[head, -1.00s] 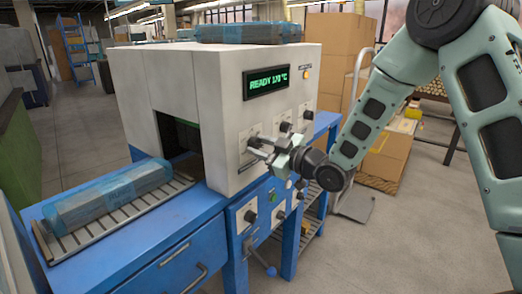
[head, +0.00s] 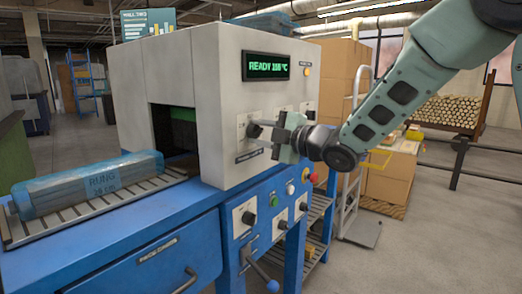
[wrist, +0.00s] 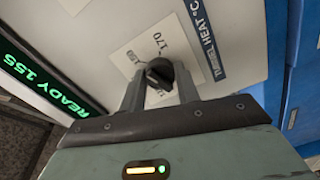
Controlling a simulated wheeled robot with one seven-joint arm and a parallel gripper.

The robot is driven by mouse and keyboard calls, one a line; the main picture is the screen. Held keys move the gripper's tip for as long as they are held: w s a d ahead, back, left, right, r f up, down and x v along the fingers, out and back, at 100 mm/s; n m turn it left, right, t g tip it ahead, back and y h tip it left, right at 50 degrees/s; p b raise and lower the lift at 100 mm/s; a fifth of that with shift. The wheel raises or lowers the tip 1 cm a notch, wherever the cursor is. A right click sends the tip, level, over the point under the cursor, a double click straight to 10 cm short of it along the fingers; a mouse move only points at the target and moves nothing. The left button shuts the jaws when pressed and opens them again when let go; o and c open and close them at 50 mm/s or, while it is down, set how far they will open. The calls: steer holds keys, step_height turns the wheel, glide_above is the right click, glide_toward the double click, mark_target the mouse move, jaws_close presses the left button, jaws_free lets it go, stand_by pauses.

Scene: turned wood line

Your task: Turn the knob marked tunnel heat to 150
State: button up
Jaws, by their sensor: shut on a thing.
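The tunnel heat knob (wrist: 159,72) is small and dark, on a white dial plate (wrist: 140,48) beside a blue "TUNNEL HEAT °C" label (wrist: 205,38). A "170" mark shows on the plate; the knob hides part of the scale. My gripper (wrist: 160,80) is shut on this knob, one finger on each side. In the head view my gripper (head: 268,134) reaches the leftmost dial on the white machine's front. The green display (wrist: 45,80) reads "READY 155" in the wrist view; its digits are blurred in the head view (head: 266,66).
Two more dials sit right of the gripper on the white housing (head: 215,150). The blue stand below carries further knobs, a green button (head: 274,200) and a lever (head: 262,275). A blue wrapped bundle (head: 90,183) lies on the left conveyor. Cardboard boxes stand behind right.

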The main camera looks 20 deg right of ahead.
steer(key=shift+f+n+b, duration=0.15)
steer(key=shift+n+b, duration=0.65)
steer(key=shift+b, duration=0.1)
steer(key=o, duration=1)
steer(key=v, duration=1.7)
steer(key=shift+s+d+p, duration=0.1)
steer(key=shift+s+p, duration=0.1)
steer(key=shift+p, duration=0.15)
